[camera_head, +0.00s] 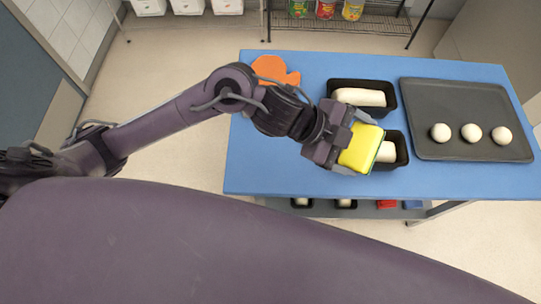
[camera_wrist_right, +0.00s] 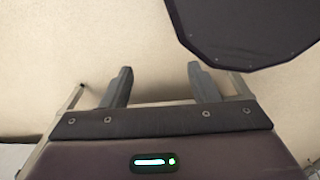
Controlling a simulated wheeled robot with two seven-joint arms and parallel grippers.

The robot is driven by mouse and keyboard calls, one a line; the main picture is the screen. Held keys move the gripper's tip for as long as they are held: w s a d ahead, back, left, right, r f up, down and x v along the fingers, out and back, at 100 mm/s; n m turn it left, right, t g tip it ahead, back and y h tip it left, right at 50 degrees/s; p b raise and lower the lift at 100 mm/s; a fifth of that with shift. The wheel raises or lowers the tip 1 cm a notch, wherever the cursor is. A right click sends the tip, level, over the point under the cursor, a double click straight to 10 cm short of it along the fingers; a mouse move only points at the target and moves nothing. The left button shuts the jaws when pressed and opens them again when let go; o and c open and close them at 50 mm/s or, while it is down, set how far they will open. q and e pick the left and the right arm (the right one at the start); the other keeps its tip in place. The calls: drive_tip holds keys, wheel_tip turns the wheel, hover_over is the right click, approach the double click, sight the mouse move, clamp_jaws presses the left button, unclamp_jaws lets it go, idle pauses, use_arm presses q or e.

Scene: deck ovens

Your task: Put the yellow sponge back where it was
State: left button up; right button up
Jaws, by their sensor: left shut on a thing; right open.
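The yellow sponge (camera_head: 361,148) has a green edge. My left gripper (camera_head: 345,140) is shut on it and holds it over the blue table, in front of the nearer black loaf tin (camera_head: 402,150) with pale dough, hiding part of that tin. I cannot tell how high above the table the sponge is. My right gripper (camera_wrist_right: 159,86) shows only in the right wrist view; its fingers are apart with nothing between them, over pale floor.
The blue table (camera_head: 270,165) also bears another loaf tin (camera_head: 362,84) with dough, a dark tray (camera_head: 470,105) with three dough balls and an orange item (camera_head: 272,69). The table's front left is clear. A wire rack (camera_head: 350,22) stands behind.

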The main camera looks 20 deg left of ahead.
use_arm(q)
drive_tip(key=shift+s+a+f+g+y+p, duration=0.35)
drive_tip(key=shift+a+g+y+p, duration=0.25)
drive_tip(key=shift+g+y, duration=0.25)
drive_tip(key=a+f+g+y+p, duration=0.1)
drive_tip(key=a+f+y+p, duration=0.1)
drive_tip(key=a, duration=0.3)
drive_tip(key=n+g+y+p, duration=0.1)
drive_tip(key=n+y+p, duration=0.1)
drive_tip(key=n, duration=0.1)
hover_over(273, 163)
drive_tip(key=a, duration=0.1)
drive_tip(key=shift+y, duration=0.25)
drive_tip(key=f+b, duration=0.1)
drive_tip(key=f, duration=0.6)
drive_tip(key=f+b, duration=0.1)
drive_tip(key=f, duration=0.6)
drive_tip(key=shift+w+a+f, duration=0.1)
drive_tip(key=shift+w+a, duration=0.1)
wheel_tip(273, 163, down, 4)
drive_tip(key=shift+r, duration=0.15)
drive_tip(key=shift+f, duration=0.45)
drive_tip(key=o, duration=0.7)
drive_tip(key=shift+w, duration=0.1)
use_arm(e)
drive_tip(key=r, duration=0.1)
drive_tip(key=a+r, duration=0.1)
drive_tip(key=r, duration=0.2)
drive_tip(key=shift+a, duration=0.35)
